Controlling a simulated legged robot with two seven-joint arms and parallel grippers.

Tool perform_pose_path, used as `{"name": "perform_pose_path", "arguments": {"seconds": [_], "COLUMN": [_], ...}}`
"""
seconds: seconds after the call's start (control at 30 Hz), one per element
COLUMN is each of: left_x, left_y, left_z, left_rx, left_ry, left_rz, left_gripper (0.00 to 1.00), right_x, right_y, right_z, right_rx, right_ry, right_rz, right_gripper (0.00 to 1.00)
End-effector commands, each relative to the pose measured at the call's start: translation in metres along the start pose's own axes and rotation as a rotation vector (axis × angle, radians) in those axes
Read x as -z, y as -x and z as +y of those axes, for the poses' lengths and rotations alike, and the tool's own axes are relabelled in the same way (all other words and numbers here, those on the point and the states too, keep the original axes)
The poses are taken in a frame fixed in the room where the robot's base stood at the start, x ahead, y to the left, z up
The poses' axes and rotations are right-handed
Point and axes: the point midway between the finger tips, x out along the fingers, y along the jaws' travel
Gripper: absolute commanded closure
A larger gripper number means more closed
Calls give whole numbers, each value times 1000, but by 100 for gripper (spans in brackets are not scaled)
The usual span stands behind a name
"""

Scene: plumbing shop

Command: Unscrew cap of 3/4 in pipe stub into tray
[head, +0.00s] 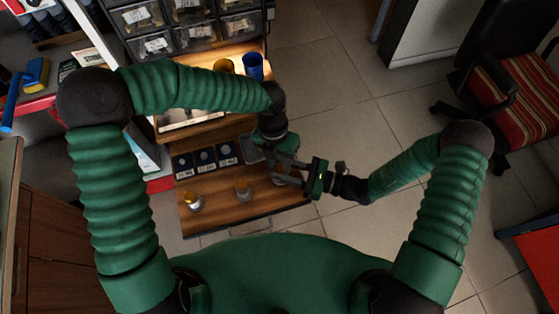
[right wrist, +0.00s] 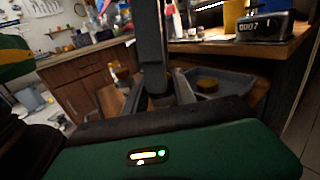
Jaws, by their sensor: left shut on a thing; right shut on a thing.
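My left gripper (head: 285,157) comes down from above, shut at the far right stub position; its dark upright part (right wrist: 150,45) also shows in the right wrist view. My right gripper (head: 293,178) reaches in level from the right, its fingers shut on a grey pipe stub (right wrist: 160,100). The cap at the left gripper is hidden behind the fingers. The grey tray (right wrist: 235,84) lies close behind, with a round brass-coloured piece (right wrist: 207,85) in it. Two other stubs with yellowish tops, a left one (head: 195,203) and a middle one (head: 243,193), stand upright on the board.
Three dark label cards (head: 205,159) lie behind the stubs on the wooden bench (head: 225,215). A blue cup (head: 253,66) and a yellow one (head: 225,66) stand on the raised shelf, below parts bins (head: 185,40). A counter box (right wrist: 265,27) sits on the shelf.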

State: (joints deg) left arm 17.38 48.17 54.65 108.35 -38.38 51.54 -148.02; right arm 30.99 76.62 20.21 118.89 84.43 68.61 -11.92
Motion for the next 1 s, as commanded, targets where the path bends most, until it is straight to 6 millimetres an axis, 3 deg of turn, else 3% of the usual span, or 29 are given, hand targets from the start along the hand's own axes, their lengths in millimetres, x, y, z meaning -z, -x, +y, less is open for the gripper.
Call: {"name": "perform_pose_path", "arguments": {"seconds": [0.03, 0.07, 0.2, 0.57, 0.93, 1.0], "left_x": [0, 0, 0, 0, 2, -1], "left_y": [0, 0, 0, 6, 54, 73], "left_z": [0, 0, 0, 0, -5, -2], "left_rx": [0, 0, 0, -1, -1, -4], "left_ry": [0, 0, 0, 0, 4, 6], "left_rz": [-1, -1, -1, -3, -4, -7], "left_gripper": [100, 64, 46, 46, 42, 42], "right_x": [0, 0, 0, 0, 0, 0], "right_y": [0, 0, 0, 0, 0, 0], "right_z": [0, 0, 0, 0, 0, 0], "right_rx": [0, 0, 0, 0, 0, 0], "right_ry": [0, 0, 0, 0, 0, 0], "right_rz": [0, 0, 0, 0, 0, 0], "right_gripper": [100, 100, 100, 100, 100, 100]}}
